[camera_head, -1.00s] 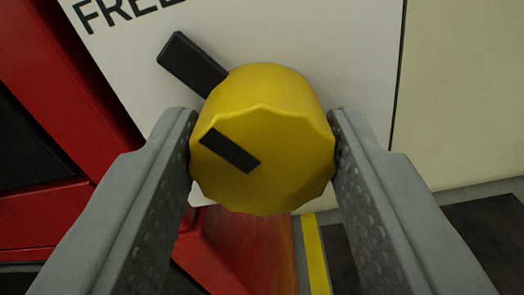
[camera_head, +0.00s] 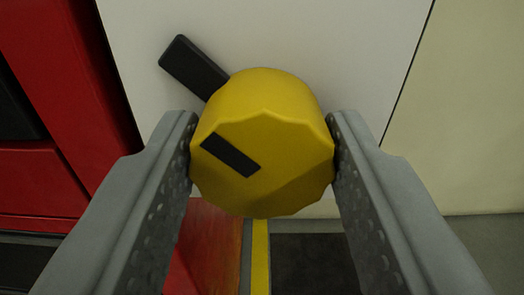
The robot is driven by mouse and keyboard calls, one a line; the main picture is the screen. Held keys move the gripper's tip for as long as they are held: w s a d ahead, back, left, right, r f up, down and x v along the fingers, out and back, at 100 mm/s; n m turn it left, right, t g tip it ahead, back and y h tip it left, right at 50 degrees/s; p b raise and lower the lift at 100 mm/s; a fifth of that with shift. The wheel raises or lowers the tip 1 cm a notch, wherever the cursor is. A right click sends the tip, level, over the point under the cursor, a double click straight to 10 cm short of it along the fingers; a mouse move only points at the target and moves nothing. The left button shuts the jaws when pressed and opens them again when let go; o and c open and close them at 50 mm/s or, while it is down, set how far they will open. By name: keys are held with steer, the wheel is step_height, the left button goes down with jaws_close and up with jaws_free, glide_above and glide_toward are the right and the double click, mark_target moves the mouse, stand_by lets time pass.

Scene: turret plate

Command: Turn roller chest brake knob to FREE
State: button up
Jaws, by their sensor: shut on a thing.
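The yellow faceted brake knob (camera_head: 262,145) is in the middle of the view, in front of a white plate (camera_head: 300,35). A black slot-like mark (camera_head: 230,155) lies slanted on its front face. A black bar (camera_head: 193,67) sticks out behind the knob toward the upper left. My gripper (camera_head: 262,150) is shut on the knob, with one grey finger against its left side and one against its right. No lettering shows on the visible part of the plate.
A red cabinet (camera_head: 50,180) with dark panels stands at the left. A cream panel (camera_head: 465,110) is at the right, past the plate's edge. Below are a yellow stripe (camera_head: 261,255) and a dark floor area (camera_head: 312,262).

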steer(key=o, duration=1)
steer(key=s, duration=1.7)
steer(key=shift+s+r, duration=0.1)
steer(key=shift+s, duration=0.15)
steer(key=d+r+y, duration=0.2)
steer(key=d+r, duration=0.6)
steer(key=r, duration=0.3)
steer(key=d+r+y, duration=0.1)
steer(key=d+r, duration=0.7)
steer(key=r, duration=0.2)
steer(key=s+d+r+h, duration=0.1)
steer(key=s+d+r, duration=0.3)
steer(key=s+d, duration=0.2)
steer(key=s+d+r+h, duration=0.1)
steer(key=s+d+r, duration=0.2)
steer(key=s+d, duration=0.3)
steer(key=s+d+r+h, duration=0.1)
steer(key=s+d+r, duration=0.3)
steer(key=s+d, duration=0.2)
steer(key=shift+s+d+r+g, duration=0.2)
steer(key=shift+s+r+g, duration=0.15)
steer(key=shift+s, duration=0.4)
